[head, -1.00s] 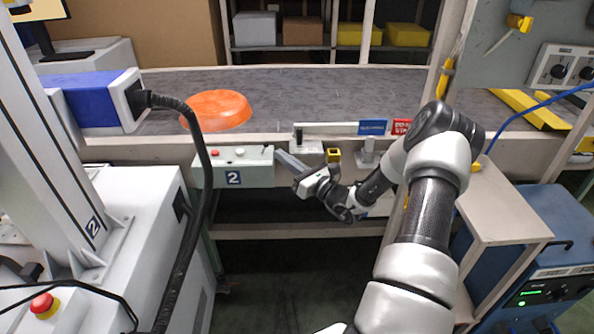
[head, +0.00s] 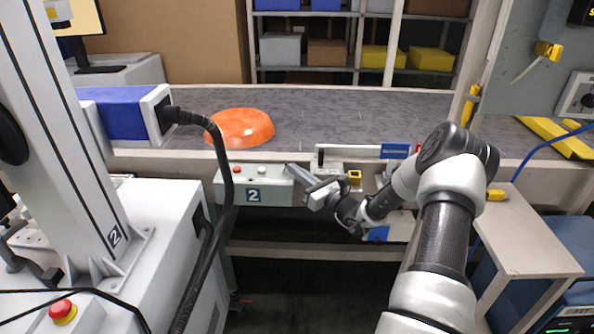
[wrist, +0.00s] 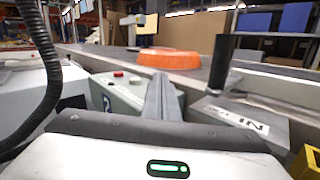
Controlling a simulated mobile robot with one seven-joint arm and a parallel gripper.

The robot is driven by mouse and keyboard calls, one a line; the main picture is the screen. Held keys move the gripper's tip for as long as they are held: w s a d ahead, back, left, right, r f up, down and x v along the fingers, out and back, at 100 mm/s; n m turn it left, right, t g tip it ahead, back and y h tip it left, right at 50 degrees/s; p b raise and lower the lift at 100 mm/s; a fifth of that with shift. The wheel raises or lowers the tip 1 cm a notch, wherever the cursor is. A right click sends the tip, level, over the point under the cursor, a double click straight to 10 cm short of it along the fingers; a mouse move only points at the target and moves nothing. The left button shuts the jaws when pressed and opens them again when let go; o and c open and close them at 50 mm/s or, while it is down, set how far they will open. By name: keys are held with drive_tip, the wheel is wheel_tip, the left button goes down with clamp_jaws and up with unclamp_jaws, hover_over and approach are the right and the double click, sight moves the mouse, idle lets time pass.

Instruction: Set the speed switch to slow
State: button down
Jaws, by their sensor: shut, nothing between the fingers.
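A pale control box (head: 228,192) marked 2 is fixed to the front of the conveyor, with a red and a white button on top. It also shows in the wrist view (wrist: 122,92). A black upright lever (head: 320,157) stands right of it on a grey housing with a partly readable label; in the wrist view the lever (wrist: 221,64) is large, right of the fingers. I cannot tell which control is the speed switch, nor its setting. My gripper (head: 291,171) is shut and empty, its tips at the box's right end in the picture; contact is unclear.
An orange pan (head: 240,126) lies on the grey conveyor belt (head: 330,108). A blue-and-white unit (head: 118,118) with a thick black cable stands at left. A small yellow block (head: 354,176) is close to my wrist. A side table (head: 525,230) is at right.

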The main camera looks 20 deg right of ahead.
drive_tip(key=shift+a+r+p, duration=0.15)
drive_tip(key=shift+p, duration=0.3)
drive_tip(key=n+g+p, duration=0.1)
drive_tip(key=r+n+g+h+p, duration=0.1)
drive_tip(key=p, duration=0.1)
drive_tip(key=shift+w+a+r, duration=0.25)
drive_tip(key=shift+a, duration=0.15)
drive_tip(key=shift+w+a+r+n+g+h+p, duration=0.2)
drive_tip(key=shift+a+n+g+h+p, duration=0.45)
drive_tip(key=shift+n, duration=0.25)
drive_tip(key=shift+d+f, duration=0.15)
drive_tip(key=shift+f, duration=0.1)
drive_tip(key=shift+d+r, duration=0.1)
